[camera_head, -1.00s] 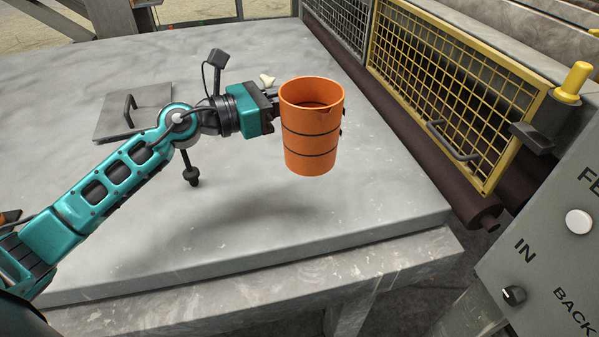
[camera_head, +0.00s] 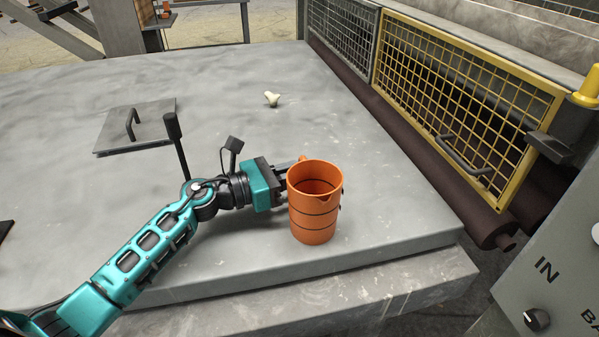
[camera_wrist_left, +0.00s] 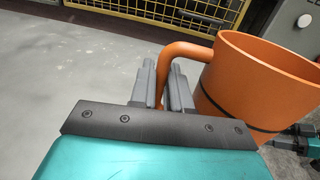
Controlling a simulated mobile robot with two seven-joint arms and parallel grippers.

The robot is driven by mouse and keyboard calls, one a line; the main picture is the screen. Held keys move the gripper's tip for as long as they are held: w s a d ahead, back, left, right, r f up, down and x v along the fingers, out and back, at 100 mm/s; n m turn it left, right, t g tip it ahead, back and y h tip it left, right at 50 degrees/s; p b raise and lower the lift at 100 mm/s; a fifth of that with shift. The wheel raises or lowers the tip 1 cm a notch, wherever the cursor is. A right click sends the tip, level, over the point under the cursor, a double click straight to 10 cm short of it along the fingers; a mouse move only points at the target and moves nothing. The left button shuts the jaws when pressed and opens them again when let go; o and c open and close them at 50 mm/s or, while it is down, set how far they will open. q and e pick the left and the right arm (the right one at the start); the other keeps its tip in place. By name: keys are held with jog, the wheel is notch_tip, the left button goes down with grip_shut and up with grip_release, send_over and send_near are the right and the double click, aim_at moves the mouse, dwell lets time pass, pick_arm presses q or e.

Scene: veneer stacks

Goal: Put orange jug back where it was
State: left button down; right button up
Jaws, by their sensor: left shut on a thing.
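The orange jug (camera_head: 315,218) with dark bands is upright at the near right part of the grey table (camera_head: 230,90). My left gripper (camera_head: 291,172) is at the jug's left side. In the left wrist view the gripper (camera_wrist_left: 163,88) is shut on the handle of the orange jug (camera_wrist_left: 255,85), one finger on each side of it. The jug's base is low over the table near its front edge; I cannot tell whether it touches.
A grey plate with a handle (camera_head: 138,127) lies at the table's left. A small pale object (camera_head: 272,99) lies behind the jug. A yellow mesh guard (camera_head: 465,105) and dark rollers (camera_head: 440,185) run along the right. A control panel (camera_head: 560,270) stands at the lower right.

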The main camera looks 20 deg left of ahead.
pick_arm(q)
jog(key=shift+f, duration=0.1)
jog(key=c, duration=1.1)
grip_release()
jog(key=shift+r, duration=0.2)
jog(key=b+v, duration=0.2)
jog(key=v, duration=0.9)
jog(key=shift+s+a, duration=0.1)
jog(key=shift+s, duration=0.05)
jog(key=shift+s+a, duration=0.25)
